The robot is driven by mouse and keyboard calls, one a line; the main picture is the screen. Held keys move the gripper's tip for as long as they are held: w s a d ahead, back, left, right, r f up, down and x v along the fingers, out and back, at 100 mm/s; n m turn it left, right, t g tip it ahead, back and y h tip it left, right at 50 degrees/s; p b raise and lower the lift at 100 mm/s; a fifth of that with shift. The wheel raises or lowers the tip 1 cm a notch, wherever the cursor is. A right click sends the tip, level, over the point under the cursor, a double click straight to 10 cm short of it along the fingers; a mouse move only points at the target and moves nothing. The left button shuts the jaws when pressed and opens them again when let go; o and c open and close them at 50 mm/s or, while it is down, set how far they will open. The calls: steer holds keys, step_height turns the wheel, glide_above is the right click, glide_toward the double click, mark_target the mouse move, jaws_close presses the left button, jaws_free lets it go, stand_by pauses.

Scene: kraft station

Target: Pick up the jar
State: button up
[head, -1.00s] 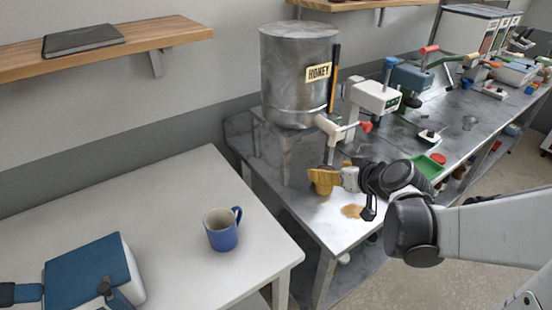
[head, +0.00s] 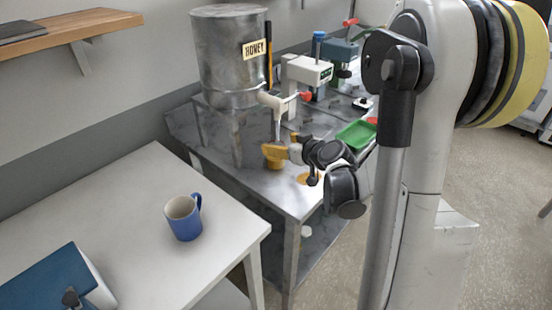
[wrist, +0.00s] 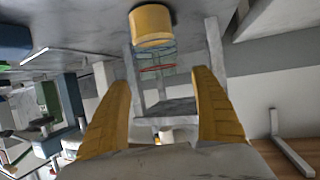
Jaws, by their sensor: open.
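The jar (wrist: 153,28) shows in the wrist view at the top, with amber honey in it and a clear glass part above the honey. In the head view the jar (head: 273,163) stands on the metal bench below the drum's spout, partly hidden by my gripper (head: 284,150). In the wrist view my gripper (wrist: 162,78) is open, its two yellow fingers apart with nothing held between them. The jar lies ahead of the fingertips, roughly in line with the gap. I cannot tell from the head view whether a finger touches it.
A metal honey drum (head: 230,60) with a spout (head: 276,101) stands behind the jar. A blue mug (head: 184,218) is on the white table (head: 130,200), which has free room.

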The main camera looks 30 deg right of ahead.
mark_target(272, 142)
steer(key=x, duration=0.3)
steer(key=shift+f+b, duration=0.2)
steer(key=shift+b, duration=0.2)
steer(key=shift+r, duration=0.1)
steer(key=shift+c, duration=0.5)
steer(key=c, duration=1.5)
steer(key=shift+r, duration=0.1)
